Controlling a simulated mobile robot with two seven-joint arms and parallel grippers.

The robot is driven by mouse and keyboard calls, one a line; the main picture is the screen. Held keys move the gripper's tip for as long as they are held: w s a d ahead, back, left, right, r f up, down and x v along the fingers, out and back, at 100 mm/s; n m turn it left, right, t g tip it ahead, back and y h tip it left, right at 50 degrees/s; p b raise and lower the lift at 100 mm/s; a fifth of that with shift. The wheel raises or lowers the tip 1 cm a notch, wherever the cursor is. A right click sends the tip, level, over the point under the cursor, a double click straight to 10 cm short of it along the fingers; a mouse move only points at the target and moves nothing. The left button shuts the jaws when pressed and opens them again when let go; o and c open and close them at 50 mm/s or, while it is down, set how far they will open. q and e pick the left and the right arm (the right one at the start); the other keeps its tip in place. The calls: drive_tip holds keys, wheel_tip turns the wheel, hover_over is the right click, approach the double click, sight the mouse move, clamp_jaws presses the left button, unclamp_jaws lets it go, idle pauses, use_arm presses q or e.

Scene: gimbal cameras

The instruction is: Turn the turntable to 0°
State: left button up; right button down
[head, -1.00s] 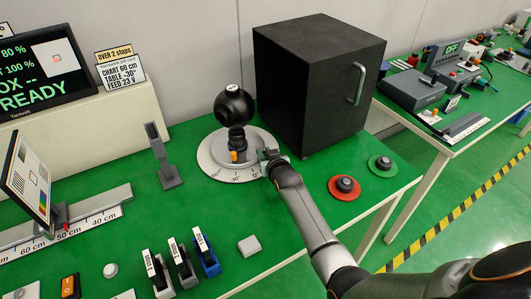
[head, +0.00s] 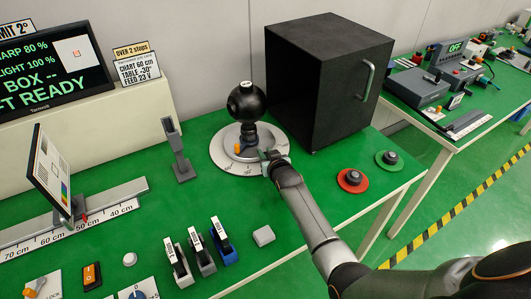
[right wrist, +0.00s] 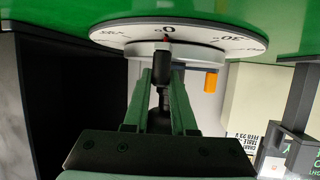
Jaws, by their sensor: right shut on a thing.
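The turntable (head: 222,158) is a white disc with a degree scale, on the green bench left of the black box. It carries a black ball-shaped head (head: 246,102) on a short stem. An orange piece (head: 238,149) sits at its front, also seen in the right wrist view (right wrist: 210,80). My right gripper (head: 267,154) is at the disc's front right. In the right wrist view the gripper (right wrist: 162,78) is shut on a dark handle (right wrist: 162,98) of the turntable. A red pointer (right wrist: 166,39) there stands at or very near the 0 mark. My left gripper is out of view.
The black box (head: 325,80) stands close at right of the turntable. Red (head: 352,181) and green (head: 389,160) buttons lie near the right edge. Several small blocks (head: 222,243) stand at the front.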

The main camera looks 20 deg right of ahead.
drive_tip(key=shift+r, duration=0.1)
idle(0.4)
drive_tip(key=c, duration=0.7)
unclamp_jaws()
drive_tip(key=shift+c, duration=0.2)
drive_tip(key=shift+s+r, duration=0.1)
drive_tip(key=shift+s, duration=0.35)
drive_tip(key=p+v, duration=0.2)
drive_tip(key=v, duration=0.9)
drive_tip(key=shift+s, duration=0.3)
drive_tip(key=shift+a, duration=0.1)
